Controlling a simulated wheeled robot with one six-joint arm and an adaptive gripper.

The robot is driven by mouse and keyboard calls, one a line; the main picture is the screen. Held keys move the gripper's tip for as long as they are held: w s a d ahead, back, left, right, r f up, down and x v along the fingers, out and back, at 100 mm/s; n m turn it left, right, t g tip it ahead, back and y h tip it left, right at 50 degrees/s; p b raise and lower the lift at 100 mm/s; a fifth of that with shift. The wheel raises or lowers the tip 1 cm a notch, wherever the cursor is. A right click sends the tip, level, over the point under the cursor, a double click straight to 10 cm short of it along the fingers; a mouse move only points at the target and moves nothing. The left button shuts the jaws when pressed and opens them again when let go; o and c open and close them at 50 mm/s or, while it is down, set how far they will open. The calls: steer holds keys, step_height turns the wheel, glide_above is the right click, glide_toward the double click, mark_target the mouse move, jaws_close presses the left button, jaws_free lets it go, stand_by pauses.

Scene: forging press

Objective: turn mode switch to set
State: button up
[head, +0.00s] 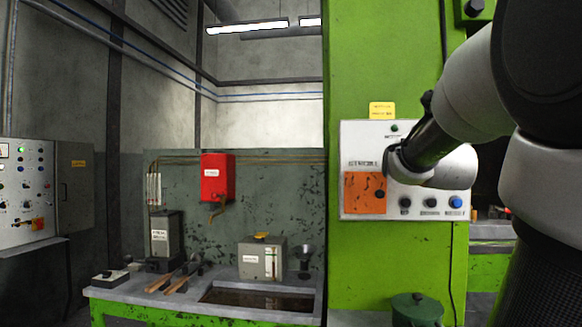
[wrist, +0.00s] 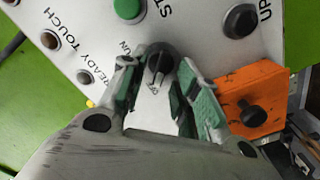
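The mode switch, a black rotary knob (wrist: 160,62), sits on the pale control panel (wrist: 205,52) in the wrist view. A label that seems to read RUN is at its left, and small unclear lettering is just below it. My gripper (wrist: 160,70) has green-padded fingers, one on each side of the knob. They are apart, with a visible gap to the knob on both sides. In the head view my gripper (head: 396,165) is at the front of the panel (head: 352,135), and my arm hides the switch there.
An orange block (wrist: 252,88) with a black knob stands out from the panel close to the right finger. In the head view, a blue button (head: 455,202) is at the panel's lower right.

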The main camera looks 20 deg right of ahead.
steer(key=shift+w+d, duration=0.3)
steer(key=shift+w, duration=0.1)
jaws_close()
steer(key=shift+m, duration=0.3)
steer(key=shift+s+d+m, duration=0.1)
steer(key=shift+d+m, duration=0.05)
steer(key=shift+m, duration=3.95)
